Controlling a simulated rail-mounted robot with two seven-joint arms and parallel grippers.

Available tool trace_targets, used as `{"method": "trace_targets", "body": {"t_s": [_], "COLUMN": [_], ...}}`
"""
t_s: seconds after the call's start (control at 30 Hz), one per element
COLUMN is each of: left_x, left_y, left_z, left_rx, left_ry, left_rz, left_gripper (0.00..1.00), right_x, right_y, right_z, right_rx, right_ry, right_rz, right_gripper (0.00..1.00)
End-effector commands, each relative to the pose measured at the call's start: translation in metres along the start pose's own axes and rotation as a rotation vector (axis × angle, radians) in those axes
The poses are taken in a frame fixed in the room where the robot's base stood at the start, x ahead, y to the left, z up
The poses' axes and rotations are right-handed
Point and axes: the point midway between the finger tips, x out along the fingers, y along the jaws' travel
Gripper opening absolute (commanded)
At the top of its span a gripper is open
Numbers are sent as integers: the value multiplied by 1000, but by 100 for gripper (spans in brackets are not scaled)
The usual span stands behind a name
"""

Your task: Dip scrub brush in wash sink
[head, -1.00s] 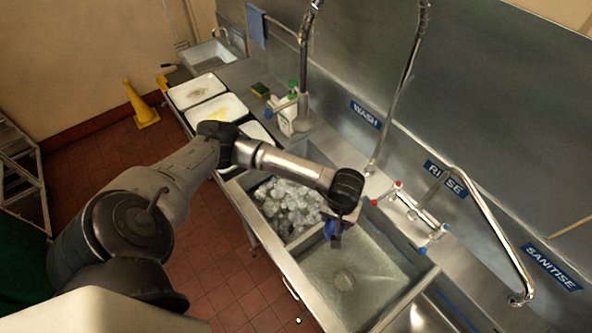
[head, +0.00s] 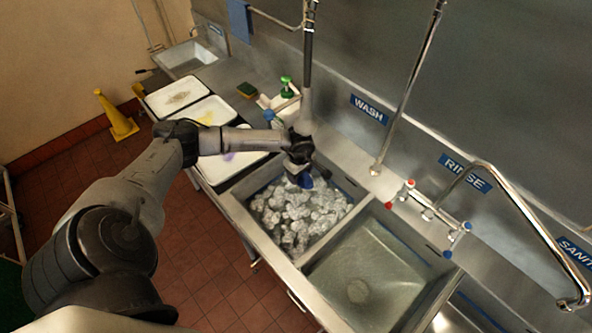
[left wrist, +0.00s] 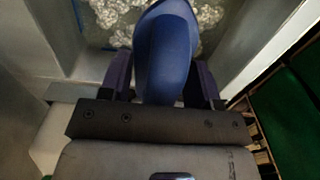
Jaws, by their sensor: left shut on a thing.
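The scrub brush (left wrist: 167,50) shows as a blue rounded handle in the left wrist view, and as a small blue piece (head: 306,180) in the head view. My left gripper (head: 300,172) is shut on it; in the left wrist view the two fingers (left wrist: 162,80) stand on either side of the handle. The bristles are hidden. The wash sink (head: 232,196) is full of white-grey suds and lies under the WASH sign. The gripper and brush are over its far part; I cannot tell whether the brush touches the suds. My right gripper is not in view.
The rinse sink (head: 340,243) with clear water is beside the wash sink, to the right. White trays (head: 180,94) lie on the left counter. A tap (head: 403,192) stands behind the sinks.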

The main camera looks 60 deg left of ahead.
Motion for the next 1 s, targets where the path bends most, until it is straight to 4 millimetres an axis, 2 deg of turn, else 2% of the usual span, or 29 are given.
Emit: {"method": "trace_targets", "body": {"t_s": [0.6, 1.0], "left_x": [65, 112], "left_y": [-1, 0], "left_z": [2, 2], "left_rx": [0, 1], "left_ry": [-2, -1], "left_rz": [-2, 0], "left_gripper": [38, 38], "right_x": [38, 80], "right_y": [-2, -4], "right_z": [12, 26], "right_rx": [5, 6], "right_ry": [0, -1], "right_rz": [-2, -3], "right_gripper": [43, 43]}}
